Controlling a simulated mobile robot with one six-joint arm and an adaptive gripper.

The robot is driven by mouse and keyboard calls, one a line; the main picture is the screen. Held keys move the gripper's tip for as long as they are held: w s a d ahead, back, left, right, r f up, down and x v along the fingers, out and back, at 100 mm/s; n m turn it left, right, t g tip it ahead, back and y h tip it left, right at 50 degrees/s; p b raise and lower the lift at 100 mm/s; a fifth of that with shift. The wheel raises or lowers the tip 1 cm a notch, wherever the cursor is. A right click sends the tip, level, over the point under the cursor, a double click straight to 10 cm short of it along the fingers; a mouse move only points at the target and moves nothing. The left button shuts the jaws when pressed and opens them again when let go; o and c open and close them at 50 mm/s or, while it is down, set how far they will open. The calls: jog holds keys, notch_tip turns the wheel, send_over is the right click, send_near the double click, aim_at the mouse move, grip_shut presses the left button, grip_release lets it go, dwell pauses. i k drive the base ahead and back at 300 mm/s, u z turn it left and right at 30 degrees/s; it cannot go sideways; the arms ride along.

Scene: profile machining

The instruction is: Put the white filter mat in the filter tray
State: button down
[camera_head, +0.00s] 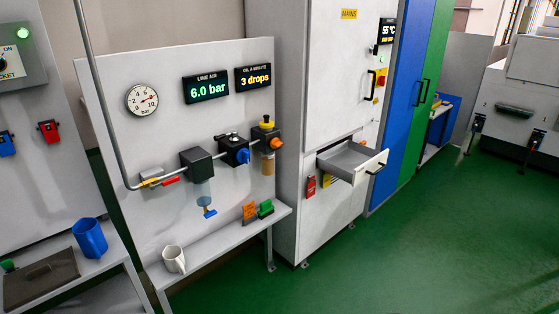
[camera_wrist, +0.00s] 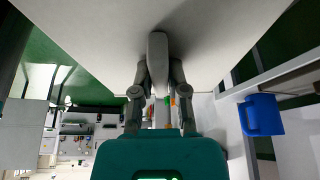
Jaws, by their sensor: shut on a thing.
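The white filter mat (camera_wrist: 228,35) shows in the wrist view as a large pale flat sheet across the top. My gripper (camera_wrist: 157,60) is shut on it near the sheet's closest edge; the exact contact is partly hidden by the fingers. The filter tray (camera_head: 372,168) is a white-fronted grey drawer pulled out of the tall white cabinet in the head view. Its visible inside is bare. My gripper and the mat do not show in the head view, so their distance from the tray cannot be told.
The cabinet (camera_head: 325,90) stands beside an air-line panel (camera_head: 130,105) with a shelf holding a white mug (camera_head: 173,259). A blue mug (camera_head: 90,238) stands at left and a blue mug shows in the wrist view (camera_wrist: 264,115). Green floor (camera_head: 420,240) before the tray is clear.

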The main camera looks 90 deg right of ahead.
aim_at(349, 164)
jog(key=k, duration=2.35)
jog(key=z, duration=2.2)
